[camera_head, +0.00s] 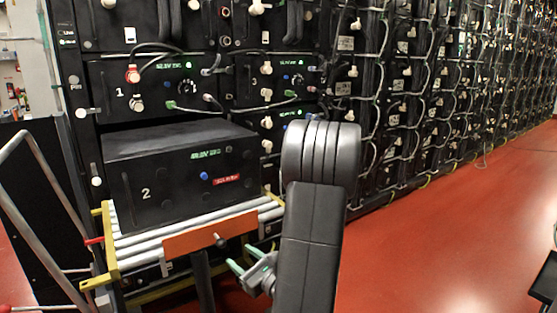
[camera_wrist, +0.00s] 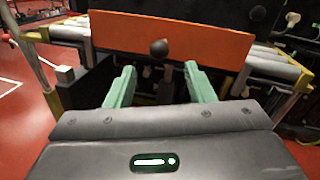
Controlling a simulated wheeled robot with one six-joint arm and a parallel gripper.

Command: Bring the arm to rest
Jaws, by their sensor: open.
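My gripper (camera_head: 247,267) is at the end of my black arm, in front of the roller cart's near edge in the head view. In the wrist view its two green fingers (camera_wrist: 155,88) are apart with nothing between them. Ahead of and above the fingers is an orange plate (camera_wrist: 195,42) with a dark round knob (camera_wrist: 159,48). The plate also shows in the head view (camera_head: 205,236). The fingers look apart from the knob. My arm hides part of the rack and floor behind it.
A black battery unit marked 2 (camera_head: 165,185) rests on the white rollers (camera_head: 130,241) of a yellow-ended cart. Behind stands a tall rack (camera_head: 100,85) of battery units with cables. A grey tube frame (camera_head: 40,235) is at left. Red floor (camera_head: 450,220) is open at right.

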